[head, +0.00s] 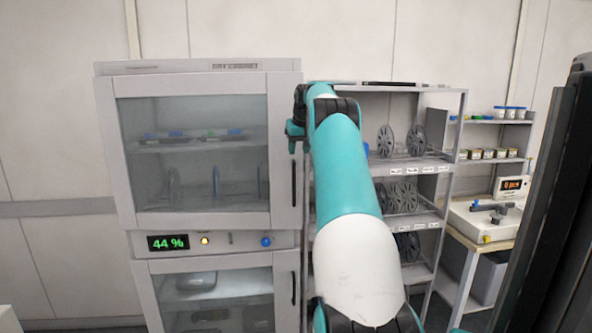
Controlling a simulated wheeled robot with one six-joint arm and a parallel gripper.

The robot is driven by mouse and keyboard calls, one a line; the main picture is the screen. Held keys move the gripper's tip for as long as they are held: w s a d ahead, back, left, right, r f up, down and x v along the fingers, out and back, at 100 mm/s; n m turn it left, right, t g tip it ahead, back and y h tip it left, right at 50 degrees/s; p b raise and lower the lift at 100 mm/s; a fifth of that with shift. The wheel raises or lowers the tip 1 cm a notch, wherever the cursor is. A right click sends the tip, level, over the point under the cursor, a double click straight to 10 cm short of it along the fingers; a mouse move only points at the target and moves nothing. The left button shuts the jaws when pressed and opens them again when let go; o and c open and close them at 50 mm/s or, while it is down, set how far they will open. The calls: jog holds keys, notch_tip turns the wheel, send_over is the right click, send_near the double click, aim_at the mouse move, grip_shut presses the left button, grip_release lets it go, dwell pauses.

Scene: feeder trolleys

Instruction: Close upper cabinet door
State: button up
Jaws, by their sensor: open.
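The grey cabinet (180,67) stands left of centre. Its upper door (283,150) has a pale frame around a glass pane and a dark vertical handle (294,184) on its right side. The door looks flush or nearly flush with the cabinet front; I cannot tell whether a small gap remains. My gripper (295,132) is at the end of my teal and white arm, by the door's upper right edge, above the handle. It is open and seems empty. Its fingers are small and partly hidden, and contact with the door cannot be told.
Below is a panel with a green 44 % display (168,242) and a lower glass door (284,290). An open shelf rack (455,135) with reels stands right of the cabinet, partly behind my arm. Further right is a bench (470,235) with a scale and jars.

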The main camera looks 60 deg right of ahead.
jog(key=p+v, duration=0.1)
jog(key=v, duration=0.5)
jog(key=shift+r, duration=0.2)
